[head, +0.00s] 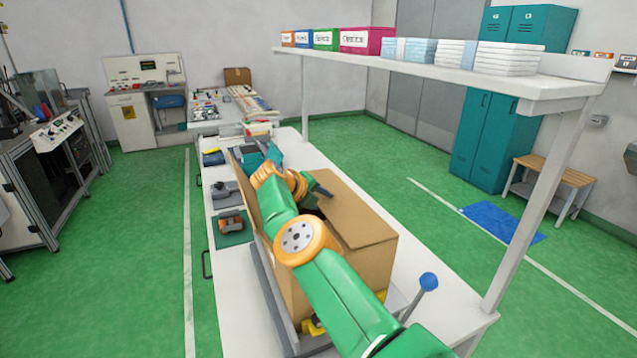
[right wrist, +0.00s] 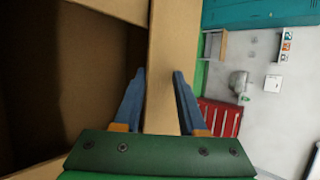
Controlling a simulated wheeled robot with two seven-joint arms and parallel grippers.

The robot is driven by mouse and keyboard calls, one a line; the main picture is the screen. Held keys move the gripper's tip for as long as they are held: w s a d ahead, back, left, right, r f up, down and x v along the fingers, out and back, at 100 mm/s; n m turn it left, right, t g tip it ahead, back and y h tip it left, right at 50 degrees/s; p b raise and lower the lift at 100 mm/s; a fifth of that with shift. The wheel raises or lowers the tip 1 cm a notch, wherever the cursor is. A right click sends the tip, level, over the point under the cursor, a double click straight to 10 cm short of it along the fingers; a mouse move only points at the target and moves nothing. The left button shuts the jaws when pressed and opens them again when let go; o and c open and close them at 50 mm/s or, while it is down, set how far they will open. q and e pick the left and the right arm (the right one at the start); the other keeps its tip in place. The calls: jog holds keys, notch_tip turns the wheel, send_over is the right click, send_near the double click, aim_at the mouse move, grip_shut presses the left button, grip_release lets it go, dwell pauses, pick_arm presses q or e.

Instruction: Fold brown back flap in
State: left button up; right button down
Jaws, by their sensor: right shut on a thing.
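The brown cardboard box (head: 372,262) stands on the white bench in the head view. Its right-hand flap (head: 345,215) lies about flat over the top, and a left-hand panel (head: 246,190) stands up. My right arm reaches over the box, with my right gripper (head: 320,191) at the far part of the opening. In the right wrist view the blue fingers (right wrist: 158,95) stand on both sides of a brown flap (right wrist: 162,65), which I take for the back flap, and grip it. The dark box inside (right wrist: 60,75) shows left of it. My arm hides much of the opening. My left gripper is not seen.
The bench (head: 460,305) has a shelf (head: 440,72) above its right side, held by white posts. A blue ball-topped lever (head: 428,282) stands at the near right of the box. Small tools (head: 229,223) lie on the bench left of the box.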

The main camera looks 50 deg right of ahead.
jog(key=shift+f, duration=0.25)
jog(key=c, duration=0.9)
grip_release()
jog(key=shift+d+f, duration=0.1)
jog(key=shift+d, duration=0.2)
jog(key=shift+w+a+r+b, duration=0.1)
jog(key=shift+a+r+b, duration=0.35)
jog(key=shift+a, duration=0.1)
jog(key=b+v, duration=0.2)
jog(key=v, duration=0.3)
jog(key=shift+a+r, duration=0.25)
jog(key=shift+r, duration=0.05)
jog(key=shift+d, duration=0.1)
